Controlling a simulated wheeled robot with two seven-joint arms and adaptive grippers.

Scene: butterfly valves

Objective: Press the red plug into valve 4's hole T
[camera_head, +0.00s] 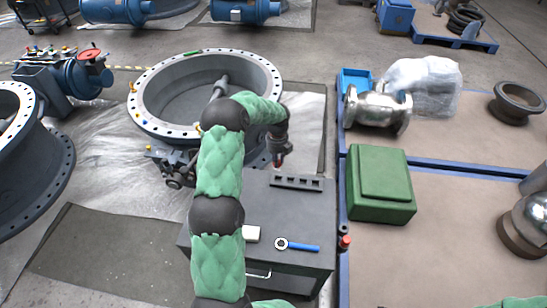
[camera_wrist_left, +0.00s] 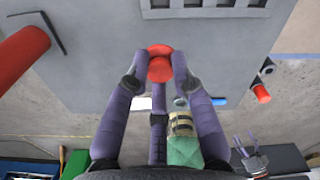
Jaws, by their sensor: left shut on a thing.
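My left gripper (camera_head: 279,158) is shut on the red plug (camera_wrist_left: 159,62), which sits between both fingertips in the left wrist view. In the head view the red plug (camera_head: 278,164) shows as a small red tip under the gripper, over the far edge of the dark cart. A large grey valve ring (camera_head: 153,122) with bolt holes around its flange lies open side up beyond my left arm, which covers part of it. I cannot read any valve number or hole letter.
A green case (camera_head: 381,185) stands right of the cart. Another large flanged ring (camera_head: 48,160) is at far left.

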